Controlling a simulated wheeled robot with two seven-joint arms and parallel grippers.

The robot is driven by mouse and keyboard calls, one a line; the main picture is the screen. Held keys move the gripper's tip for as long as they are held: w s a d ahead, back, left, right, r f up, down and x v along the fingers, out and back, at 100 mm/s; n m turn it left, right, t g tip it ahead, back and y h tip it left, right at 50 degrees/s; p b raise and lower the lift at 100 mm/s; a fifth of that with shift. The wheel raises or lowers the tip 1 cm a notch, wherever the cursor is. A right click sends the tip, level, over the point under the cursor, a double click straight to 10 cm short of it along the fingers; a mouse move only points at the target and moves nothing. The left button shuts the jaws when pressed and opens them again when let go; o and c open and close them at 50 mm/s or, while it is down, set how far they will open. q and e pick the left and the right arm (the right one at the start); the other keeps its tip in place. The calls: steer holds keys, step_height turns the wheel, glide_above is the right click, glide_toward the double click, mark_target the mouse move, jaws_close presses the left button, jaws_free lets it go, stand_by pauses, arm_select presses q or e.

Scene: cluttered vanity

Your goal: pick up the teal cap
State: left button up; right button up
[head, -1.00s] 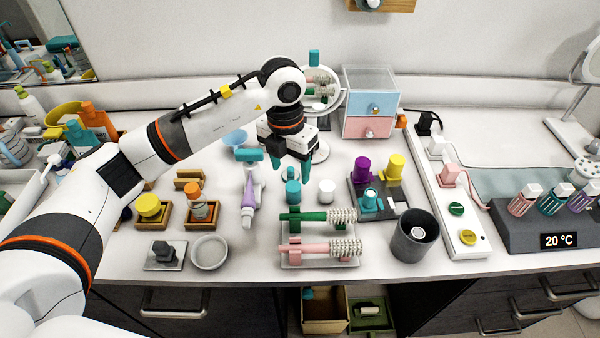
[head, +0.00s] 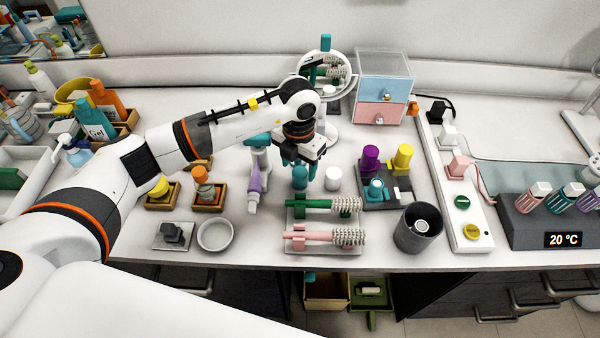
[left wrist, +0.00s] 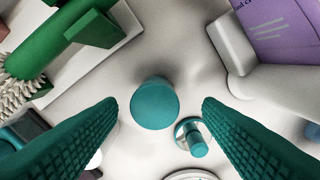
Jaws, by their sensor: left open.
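The teal cap (head: 300,181) stands on the white counter, left of a white cap (head: 333,179) and behind the green-handled brush (head: 312,204). My left gripper (head: 302,168) is open, with teal fingers pointing down just above and behind the cap, hiding part of it. In the left wrist view the cap (left wrist: 155,103) shows as a round teal top between and beyond the two ribbed fingertips (left wrist: 160,104). Neither finger visibly touches it. A smaller teal piece on a shiny round base (left wrist: 195,142) shows near the right fingertip. My right gripper is not in view.
A grey tray (head: 398,203) with purple, yellow and teal items is on the right, behind a dark cup (head: 419,229). A round mirror (head: 300,62) and a drawer box (head: 384,85) stand behind.

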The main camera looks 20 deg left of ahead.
mark_target(300, 172)
arm_select(q)
steer(key=f, duration=0.2)
steer(key=shift+s+d+f+p, duration=0.15)
steer(key=shift+d+f+p, duration=0.05)
steer(key=shift+f+p, duration=0.15)
steer(key=shift+f, duration=0.5)
steer(key=c, duration=1)
steer(key=shift+c, duration=0.2)
steer(key=shift+r, duration=0.15)
